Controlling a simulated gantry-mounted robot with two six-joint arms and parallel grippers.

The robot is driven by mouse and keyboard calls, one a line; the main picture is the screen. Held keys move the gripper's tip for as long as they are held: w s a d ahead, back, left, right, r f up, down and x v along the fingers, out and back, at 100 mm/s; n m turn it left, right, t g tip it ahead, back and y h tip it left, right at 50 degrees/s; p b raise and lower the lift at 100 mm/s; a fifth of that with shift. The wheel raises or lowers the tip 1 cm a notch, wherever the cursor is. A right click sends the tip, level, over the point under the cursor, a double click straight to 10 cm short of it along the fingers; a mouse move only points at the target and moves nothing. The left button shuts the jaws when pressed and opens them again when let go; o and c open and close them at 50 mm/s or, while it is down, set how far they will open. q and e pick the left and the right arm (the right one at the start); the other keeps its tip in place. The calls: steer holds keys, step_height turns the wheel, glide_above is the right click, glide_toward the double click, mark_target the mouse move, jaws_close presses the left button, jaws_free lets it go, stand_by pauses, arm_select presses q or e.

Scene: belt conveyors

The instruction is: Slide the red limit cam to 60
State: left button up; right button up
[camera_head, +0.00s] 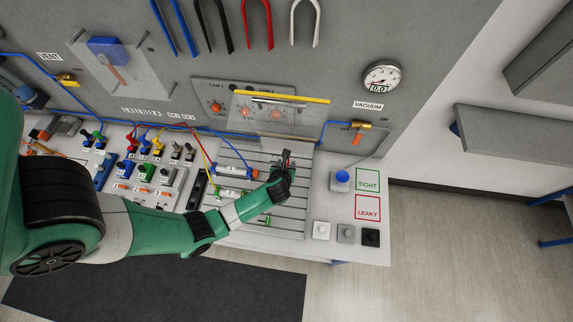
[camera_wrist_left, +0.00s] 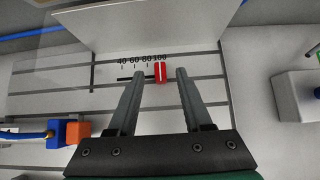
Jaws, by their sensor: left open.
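The red limit cam (camera_wrist_left: 160,73) stands at the right end of a short dark slot (camera_wrist_left: 128,79), just below the 100 mark of a scale (camera_wrist_left: 140,60) reading 40, 60, 80, 100. The cam is small, red with a pale stripe. My left gripper (camera_head: 285,164) is open over the slotted panel (camera_head: 300,191). In the left wrist view its two fingers show on either side of the cam, with gaps between; I cannot tell how far above the panel they are. In the head view the cam is mostly lost at the gripper tip. My right gripper is not in view.
A clear upright sheet (camera_head: 296,118) with a yellow top edge stands behind the panel. A blue-and-orange fitting (camera_wrist_left: 68,132) with a blue tube lies left of the gripper. A grey block with a blue button (camera_head: 341,180) is to the right.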

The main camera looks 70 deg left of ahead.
arm_select(q)
steer(key=shift+x, duration=1)
steer(key=shift+r, duration=0.1)
jaws_close()
stand_by(0.6)
